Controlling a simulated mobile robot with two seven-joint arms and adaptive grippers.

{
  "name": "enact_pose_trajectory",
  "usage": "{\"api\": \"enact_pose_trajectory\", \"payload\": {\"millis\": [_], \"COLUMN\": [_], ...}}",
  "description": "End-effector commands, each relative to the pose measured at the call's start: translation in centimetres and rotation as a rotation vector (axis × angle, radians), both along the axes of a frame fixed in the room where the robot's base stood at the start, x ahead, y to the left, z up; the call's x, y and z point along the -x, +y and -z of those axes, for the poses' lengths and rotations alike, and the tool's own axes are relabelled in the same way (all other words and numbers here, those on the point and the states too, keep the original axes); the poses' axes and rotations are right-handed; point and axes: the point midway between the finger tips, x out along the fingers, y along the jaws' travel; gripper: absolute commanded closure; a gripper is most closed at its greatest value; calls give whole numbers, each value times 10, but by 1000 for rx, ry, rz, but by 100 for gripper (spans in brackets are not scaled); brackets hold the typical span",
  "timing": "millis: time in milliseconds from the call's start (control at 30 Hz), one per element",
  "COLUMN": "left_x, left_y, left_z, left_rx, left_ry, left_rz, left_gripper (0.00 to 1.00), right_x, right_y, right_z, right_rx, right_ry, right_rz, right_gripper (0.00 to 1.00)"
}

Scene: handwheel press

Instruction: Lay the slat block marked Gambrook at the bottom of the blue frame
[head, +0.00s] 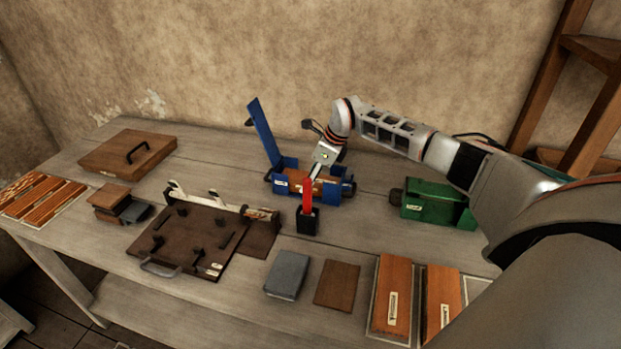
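The blue frame (336,196) stands mid-table with its blue lid (263,132) raised on the left. An orange-brown block (328,187) shows inside it, low between the blue walls. My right gripper (317,171) comes in from the right and points down at this block. Its fingertips are small and partly hidden, so I cannot tell whether they grip it. Two orange-brown slat blocks with white labels, one at the front (394,285) and one right of it (442,296), lie at the front right. No label is readable, so I cannot tell which block is Gambrook. My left gripper is out of view.
A red-handled black piece (307,211) stands just before the blue frame. A green box (438,203) is to the right. A dark brown board with clips (189,238) lies left. A grey block (287,275) and flat brown plate (337,286) lie in front. Several slats (42,201) lie far left.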

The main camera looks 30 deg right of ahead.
Motion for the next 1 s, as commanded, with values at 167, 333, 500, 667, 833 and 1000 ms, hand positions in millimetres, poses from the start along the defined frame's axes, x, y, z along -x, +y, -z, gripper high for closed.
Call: {"api": "enact_pose_trajectory", "payload": {"millis": [167, 333, 500, 667, 833, 1000], "left_x": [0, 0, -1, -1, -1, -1], "left_y": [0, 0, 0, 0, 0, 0], "left_z": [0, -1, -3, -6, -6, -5], "left_rx": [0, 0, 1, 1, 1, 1], "left_ry": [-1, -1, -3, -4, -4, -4], "left_rz": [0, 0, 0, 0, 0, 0], "left_gripper": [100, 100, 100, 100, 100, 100], "right_x": [-1, -1, 0, 0, 0, 0], "right_y": [0, 0, 0, 0, 0, 0], "right_z": [0, 0, 0, 0, 0, 0], "right_rx": [-1, 0, 0, 1, 1, 0], "right_ry": [-2, -2, -2, -1, -1, -1], "right_rz": [0, -1, -1, 0, 0, 0], "right_gripper": [79, 79, 79, 79, 79, 35]}}
